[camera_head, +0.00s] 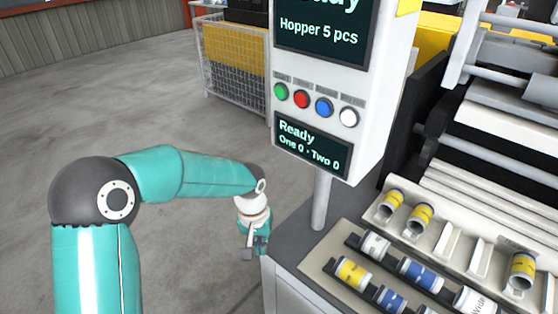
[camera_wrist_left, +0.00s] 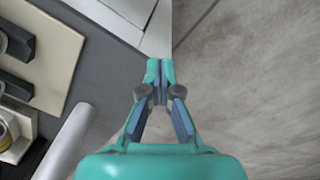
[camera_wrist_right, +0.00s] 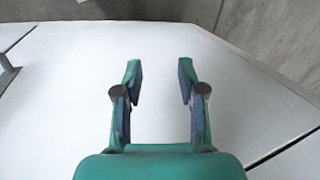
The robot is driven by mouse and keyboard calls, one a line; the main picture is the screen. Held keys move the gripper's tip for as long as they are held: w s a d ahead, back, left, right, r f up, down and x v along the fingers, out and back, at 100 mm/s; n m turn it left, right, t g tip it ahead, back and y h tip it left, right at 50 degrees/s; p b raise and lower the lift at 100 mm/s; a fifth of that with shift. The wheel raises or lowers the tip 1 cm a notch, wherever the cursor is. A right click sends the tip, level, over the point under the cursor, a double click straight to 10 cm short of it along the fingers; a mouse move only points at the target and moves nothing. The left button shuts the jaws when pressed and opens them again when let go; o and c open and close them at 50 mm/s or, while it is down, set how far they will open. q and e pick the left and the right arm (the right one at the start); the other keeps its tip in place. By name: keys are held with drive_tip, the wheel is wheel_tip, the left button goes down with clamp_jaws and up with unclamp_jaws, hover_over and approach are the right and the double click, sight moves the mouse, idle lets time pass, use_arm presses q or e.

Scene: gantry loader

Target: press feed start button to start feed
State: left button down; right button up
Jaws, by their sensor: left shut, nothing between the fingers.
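The control panel stands upright on a post in the middle of the head view. It carries a row of buttons: a green button (camera_head: 281,91), a red button (camera_head: 301,99), a blue button (camera_head: 324,107) and a white button (camera_head: 348,117). The labels above them are too small to read. My left gripper (camera_head: 250,252) is below and left of the buttons, apart from the panel, beside the cabinet's corner. In the left wrist view it is shut and empty (camera_wrist_left: 160,75). My right gripper (camera_wrist_right: 160,75) is open and empty above a white surface; it is outside the head view.
The upper screen (camera_head: 322,28) reads "Hopper 5 pcs"; the lower screen (camera_head: 312,144) reads "Ready, One 0, Two 0". A tray (camera_head: 316,248) with several cylinders lies right of the post (camera_head: 321,200). A wire cage (camera_head: 235,70) stands behind. The floor left of the panel is free.

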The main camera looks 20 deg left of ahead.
sight(280, 92)
use_arm(q)
drive_tip(key=w+a+r+t+y+b, duration=0.1)
drive_tip(key=w+a+r+t, duration=0.1)
drive_tip(key=r, duration=0.8)
drive_tip(key=w+a+r+t+b, duration=0.1)
drive_tip(key=a+r+t, duration=0.15)
drive_tip(key=r, duration=0.85)
drive_tip(key=s+d+r+t+b, duration=0.1)
drive_tip(key=s+r+t, duration=0.3)
drive_tip(key=r, duration=1.1)
drive_tip(key=shift+s+r+n+t+h+b, duration=0.25)
drive_tip(key=shift+s+n+t+h+b, duration=0.1)
drive_tip(key=shift+b, duration=0.4)
drive_tip(key=shift+d, duration=0.1)
drive_tip(key=w+d+p, duration=0.3)
drive_tip(key=w, duration=0.5)
drive_tip(key=shift+w, duration=0.2)
drive_tip(key=shift+p, duration=0.35)
